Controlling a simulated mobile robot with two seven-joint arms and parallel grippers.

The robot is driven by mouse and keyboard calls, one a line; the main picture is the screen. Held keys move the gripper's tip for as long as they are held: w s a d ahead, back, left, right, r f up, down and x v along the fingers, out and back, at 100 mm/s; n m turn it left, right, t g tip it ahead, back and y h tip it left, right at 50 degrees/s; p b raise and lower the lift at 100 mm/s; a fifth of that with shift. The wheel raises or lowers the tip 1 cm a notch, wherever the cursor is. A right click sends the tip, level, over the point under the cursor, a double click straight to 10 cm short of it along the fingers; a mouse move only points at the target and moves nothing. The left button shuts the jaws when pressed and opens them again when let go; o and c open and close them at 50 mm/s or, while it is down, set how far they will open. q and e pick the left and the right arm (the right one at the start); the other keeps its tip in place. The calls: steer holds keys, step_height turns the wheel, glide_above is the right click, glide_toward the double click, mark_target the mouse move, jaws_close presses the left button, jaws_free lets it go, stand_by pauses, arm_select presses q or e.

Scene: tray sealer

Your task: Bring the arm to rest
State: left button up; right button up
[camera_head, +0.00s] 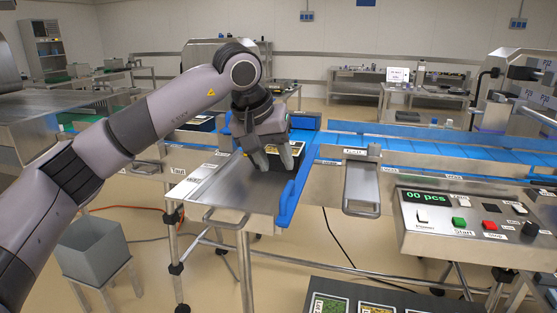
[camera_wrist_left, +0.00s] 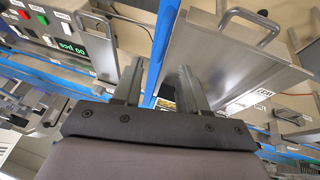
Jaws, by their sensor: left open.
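My left arm (camera_head: 140,125) reaches in from the left in the head view, bent at the elbow. My left gripper (camera_head: 270,162) points down over the steel table beside the blue conveyor. Its fingers are in front of a dark tray (camera_head: 290,155) with a pale label, and I cannot tell whether they touch it. In the left wrist view the two fingers of the gripper (camera_wrist_left: 158,82) stand apart, with a small part of something dark visible between them. My right gripper does not show in either view.
The steel table (camera_head: 215,190) has a front handle and a blue guide (camera_head: 293,195) on its right edge. The blue conveyor (camera_head: 400,147) runs right. A control panel (camera_head: 470,220) reads "00 pcs". A grey bin (camera_head: 92,250) stands at lower left. Trays (camera_head: 330,303) lie at the bottom.

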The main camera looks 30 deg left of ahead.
arm_select(q)
steer(key=s+d+f+n+g+h, duration=0.1)
steer(key=s+d+f+n+h, duration=0.25)
steer(key=d+h, duration=0.4)
steer(key=s+d+f+n+g+h, duration=0.25)
steer(key=d+n+h, duration=0.2)
steer(key=d, duration=0.55)
steer(key=s+d+f+n+h, duration=0.3)
steer(key=d+f+n+h, duration=0.15)
steer(key=d, duration=0.35)
steer(key=a+f+m+t+y, duration=0.4)
steer(key=f+m+t, duration=0.3)
steer(key=m, duration=1)
steer(key=a+f+m+t+y, duration=0.5)
steer(key=m+t, duration=0.4)
steer(key=m, duration=0.9)
steer(key=s+a+f+n+g+y, duration=0.3)
steer(key=s+a+f+n, duration=0.1)
steer(key=s+f+n, duration=0.4)
steer(key=s+a+f+n+g+y, duration=0.3)
steer(key=s+f+n+g, duration=0.1)
steer(key=s+f+n, duration=0.3)
step_height(320, 180, down, 5)
steer(key=shift+s+a+r+n+p, duration=0.2)
steer(key=shift+s+a+n+p, duration=0.15)
steer(key=shift+n, duration=0.6)
